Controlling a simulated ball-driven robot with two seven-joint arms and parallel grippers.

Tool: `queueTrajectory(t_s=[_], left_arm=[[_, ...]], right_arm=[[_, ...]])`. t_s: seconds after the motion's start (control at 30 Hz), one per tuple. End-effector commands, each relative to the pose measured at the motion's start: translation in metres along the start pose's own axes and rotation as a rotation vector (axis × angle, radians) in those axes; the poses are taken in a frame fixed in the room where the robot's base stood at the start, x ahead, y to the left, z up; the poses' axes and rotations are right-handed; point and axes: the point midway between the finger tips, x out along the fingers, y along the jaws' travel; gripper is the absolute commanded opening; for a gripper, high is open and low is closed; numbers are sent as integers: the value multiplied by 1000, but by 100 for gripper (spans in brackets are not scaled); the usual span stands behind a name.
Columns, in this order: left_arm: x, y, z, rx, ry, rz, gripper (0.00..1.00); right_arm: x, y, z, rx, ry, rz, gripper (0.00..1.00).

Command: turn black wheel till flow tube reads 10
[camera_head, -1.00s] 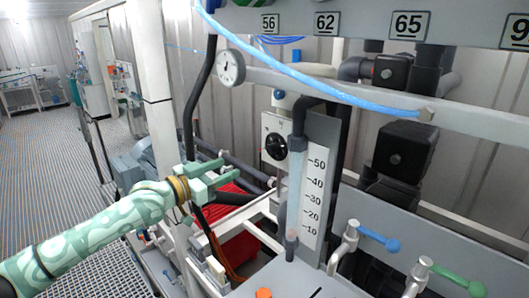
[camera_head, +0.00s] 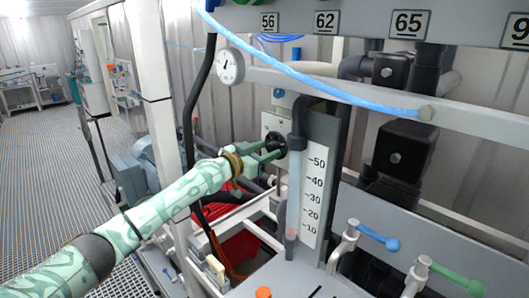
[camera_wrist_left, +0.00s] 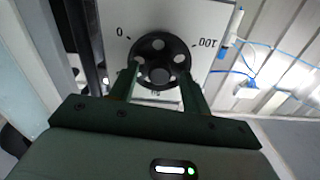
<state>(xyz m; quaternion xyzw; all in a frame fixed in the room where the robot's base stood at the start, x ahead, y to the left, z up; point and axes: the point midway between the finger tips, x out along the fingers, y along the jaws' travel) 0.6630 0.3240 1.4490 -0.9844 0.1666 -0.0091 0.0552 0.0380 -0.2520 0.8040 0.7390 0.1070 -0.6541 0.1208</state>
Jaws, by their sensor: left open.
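The black wheel (camera_head: 273,138) is on a pale panel left of the flow tube (camera_head: 294,185). My left gripper (camera_head: 277,150) is open at the wheel, partly covering it. In the left wrist view the wheel (camera_wrist_left: 160,43) faces me, between "0" and "100" marks that appear upside down. The fingers of my left gripper (camera_wrist_left: 160,76) reach to either side of the wheel's near half; I cannot tell if they touch it. The tube's scale (camera_head: 314,185) runs from 10 to 50. A dark piece shows low in the tube near 10; the exact reading is unclear. My right gripper is out of view.
A round gauge (camera_head: 231,66) and a blue hose (camera_head: 310,78) are above the wheel. A blue-handled valve (camera_head: 378,235) and a green-handled valve (camera_head: 458,279) stand at lower right. A grey frame post (camera_head: 155,90) stands left of the wheel.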

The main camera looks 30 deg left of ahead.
Motion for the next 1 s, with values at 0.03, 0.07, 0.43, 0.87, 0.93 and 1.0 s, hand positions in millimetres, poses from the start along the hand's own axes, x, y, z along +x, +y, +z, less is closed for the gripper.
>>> queueTrajectory(t_s=[0.03, 0.07, 0.43, 0.87, 0.93, 1.0], left_arm=[[0, 0, 0, 0, 0, 0, 48], [0, 0, 0, 0, 0, 0, 48], [0, 0, 0, -5, 0, 0, 3], [-1, 0, 0, -199, 0, 0, 3], [-1, 0, 0, -249, 0, 0, 3], [-1, 0, 0, -295, 0, 0, 3]], right_arm=[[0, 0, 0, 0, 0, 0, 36], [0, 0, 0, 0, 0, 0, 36], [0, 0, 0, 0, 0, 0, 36], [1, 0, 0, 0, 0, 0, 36], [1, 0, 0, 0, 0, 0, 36], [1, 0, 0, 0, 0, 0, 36]])
